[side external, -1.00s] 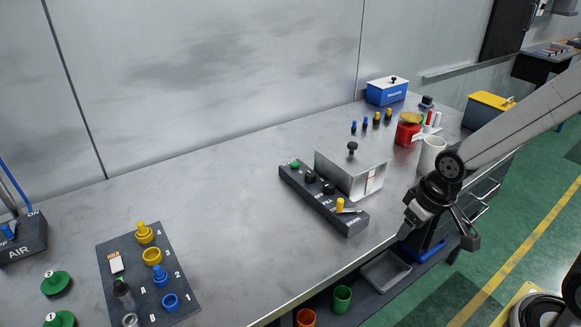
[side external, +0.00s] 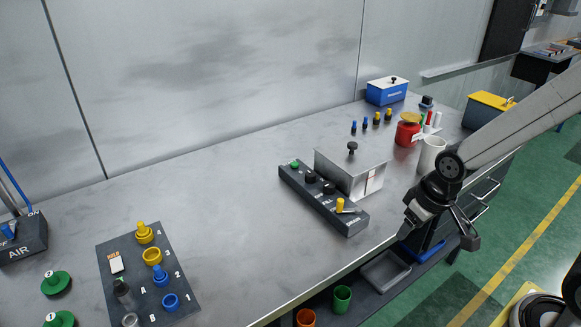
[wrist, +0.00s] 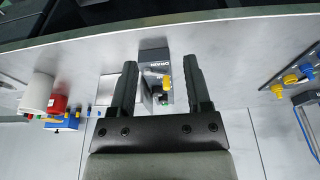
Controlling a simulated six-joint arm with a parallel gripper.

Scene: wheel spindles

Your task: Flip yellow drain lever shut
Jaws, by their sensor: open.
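The yellow drain lever (side external: 340,205) stands at the near end of a dark control strip (side external: 318,197) on the steel bench. In the wrist view the yellow lever (wrist: 166,84) shows between the fingers, near a label reading DRAIN. My gripper (side external: 464,238) is off the bench's front edge, to the right of the lever and apart from it. In the wrist view my gripper (wrist: 160,75) has its two dark fingers spread with nothing held between them. A metal part beside the lever shows only small.
A metal box (side external: 352,175) with a black knob stands right behind the strip. A white mug (side external: 431,155) and red can (side external: 407,131) stand farther right. A dark board (side external: 140,272) with coloured parts lies left. The bench between board and strip is clear.

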